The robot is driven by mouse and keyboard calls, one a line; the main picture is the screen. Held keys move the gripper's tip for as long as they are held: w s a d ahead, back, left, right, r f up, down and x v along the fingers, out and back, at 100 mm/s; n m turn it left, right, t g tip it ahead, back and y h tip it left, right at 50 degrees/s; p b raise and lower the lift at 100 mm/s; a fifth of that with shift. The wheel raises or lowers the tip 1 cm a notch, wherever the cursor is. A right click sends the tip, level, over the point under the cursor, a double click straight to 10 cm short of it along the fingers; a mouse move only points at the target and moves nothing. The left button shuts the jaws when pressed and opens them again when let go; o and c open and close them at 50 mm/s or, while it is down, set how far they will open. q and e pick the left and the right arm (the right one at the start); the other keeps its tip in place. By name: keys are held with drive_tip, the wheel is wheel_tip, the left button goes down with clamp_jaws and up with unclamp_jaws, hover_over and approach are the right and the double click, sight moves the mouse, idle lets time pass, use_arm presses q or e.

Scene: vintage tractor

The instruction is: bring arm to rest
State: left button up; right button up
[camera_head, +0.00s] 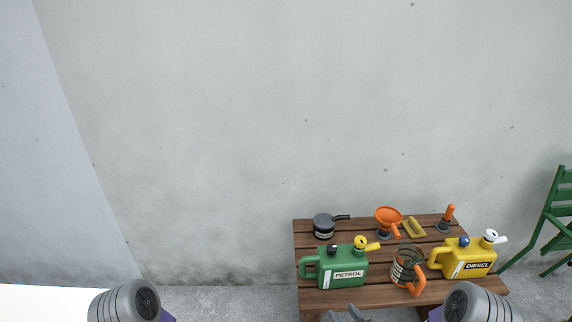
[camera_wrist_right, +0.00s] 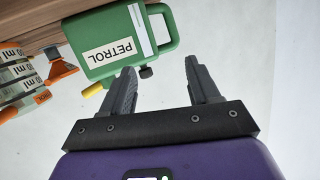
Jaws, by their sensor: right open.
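My right gripper (camera_wrist_right: 160,88) is open and empty in the right wrist view, its two dark fingers apart. The green petrol can (camera_wrist_right: 122,42) is beyond the fingers there, near the left finger; I cannot tell whether they touch. In the head view a small part of my right gripper (camera_head: 357,314) shows at the bottom edge, in front of the table and below the green petrol can (camera_head: 336,268). The can stands upright at the table's front left. My left gripper is not in view; only part of my left arm shows at the bottom left.
On the wooden table (camera_head: 308,230) stand a yellow diesel can (camera_head: 468,257), a grey measuring jug (camera_head: 405,264) with orange handle, an orange funnel (camera_head: 388,216), a dark pot (camera_head: 324,227), a yellow brush (camera_head: 413,228) and an orange-handled tool (camera_head: 447,218). A green chair (camera_head: 552,222) stands right. A wall is behind.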

drive_tip(key=s+a+f+m+g+p, duration=0.2)
drive_tip(key=s+f+g, duration=0.1)
drive_tip(key=s, duration=0.4)
drive_tip(key=s+a+f+m+g+p, duration=0.2)
drive_tip(key=s+g, duration=0.4)
drive_tip(key=s, duration=0.1)
drive_tip(key=s+a+f+m+g+h+p, duration=0.1)
drive_tip(key=s+a+f+g+p, duration=0.1)
drive_tip(key=s, duration=0.5)
drive_tip(key=a+f+g, duration=0.1)
drive_tip(key=g, duration=0.1)
drive_tip(key=shift+s+f+m+g, duration=0.25)
drive_tip(key=shift+f+m+g, duration=0.05)
drive_tip(key=shift+m, duration=0.1)
drive_tip(key=shift+a, duration=0.1)
